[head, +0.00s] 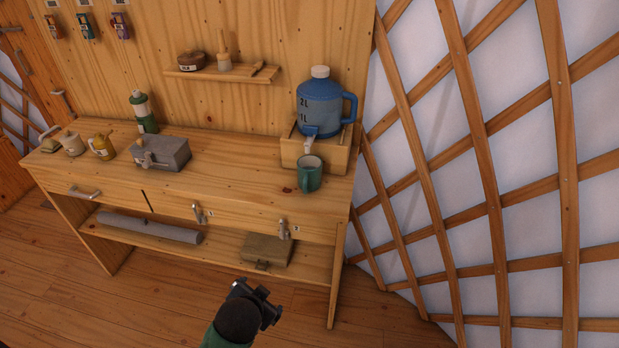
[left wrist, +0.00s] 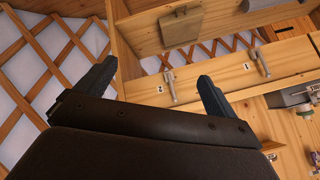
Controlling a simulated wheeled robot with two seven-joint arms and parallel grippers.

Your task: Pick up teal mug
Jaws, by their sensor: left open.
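The teal mug (head: 309,175) stands upright on the right end of the wooden workbench (head: 240,188), just in front of the wooden stand under the blue jug's tap. The mug does not show in that view. My right gripper is out of sight.
The blue jug (head: 322,104) sits on a wooden stand (head: 336,158) behind the mug. A grey box (head: 165,153) and a green canister (head: 144,113) are further left. Drawer handles (head: 199,213) stick out from the bench front. The bench top left of the mug is clear.

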